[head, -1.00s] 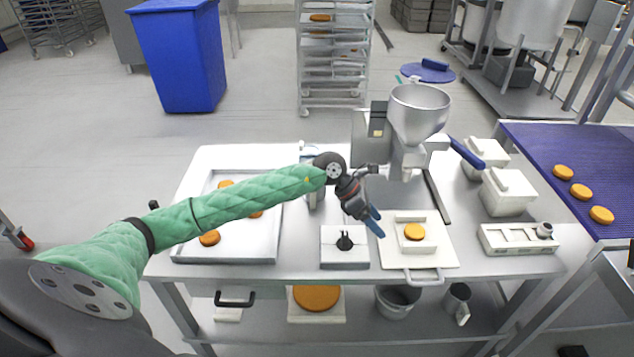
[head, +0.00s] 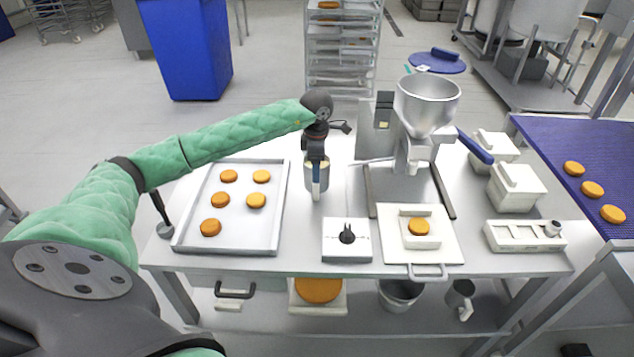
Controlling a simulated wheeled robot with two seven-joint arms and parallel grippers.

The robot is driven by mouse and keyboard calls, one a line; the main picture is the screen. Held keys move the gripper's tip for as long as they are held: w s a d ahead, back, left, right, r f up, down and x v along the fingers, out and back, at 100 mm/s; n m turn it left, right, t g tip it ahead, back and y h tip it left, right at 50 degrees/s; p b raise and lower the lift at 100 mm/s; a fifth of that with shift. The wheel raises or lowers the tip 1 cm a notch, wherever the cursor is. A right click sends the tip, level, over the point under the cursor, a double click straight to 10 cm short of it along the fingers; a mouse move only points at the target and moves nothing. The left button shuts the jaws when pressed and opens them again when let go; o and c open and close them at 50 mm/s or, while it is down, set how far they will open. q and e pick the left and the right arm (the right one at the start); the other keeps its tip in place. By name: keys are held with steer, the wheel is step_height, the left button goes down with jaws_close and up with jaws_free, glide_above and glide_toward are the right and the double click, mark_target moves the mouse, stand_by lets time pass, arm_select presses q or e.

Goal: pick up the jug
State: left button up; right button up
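A light grey, jug-like vessel (head: 310,179) stands upright on the table, right of the baking tray; its handle is not clear to see. My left gripper (head: 316,190) points down right at this vessel and covers part of it. Its blue fingers are seen edge-on, so the gap between them, and whether they touch the vessel, cannot be told. A second metal jug (head: 459,300) with a handle stands on the lower shelf at the right. My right gripper is not in view.
A tray (head: 183,240) with several orange rounds lies on the left. A knob box (head: 346,252) and a white board (head: 398,250) with one round sit in front. A hopper machine (head: 428,105) stands behind, with white lidded tubs (head: 517,188) right of it.

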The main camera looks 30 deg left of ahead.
mark_target(316, 186)
arm_select(q)
steer(key=shift+f+b, duration=0.4)
steer(key=shift+f, duration=0.3)
steer(key=shift+f+p, duration=0.5)
steer(key=shift+f, duration=0.75)
step_height(316, 186, down, 4)
steer(key=p, duration=0.2)
steer(key=shift+f+p, duration=0.2)
steer(key=shift+p, duration=0.2)
steer(key=shift+f, duration=0.4)
steer(key=c, duration=1.4)
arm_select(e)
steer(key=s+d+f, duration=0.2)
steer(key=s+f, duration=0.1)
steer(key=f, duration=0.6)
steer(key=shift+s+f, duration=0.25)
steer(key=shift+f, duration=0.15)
arm_select(q)
steer(key=shift+r, duration=0.1)
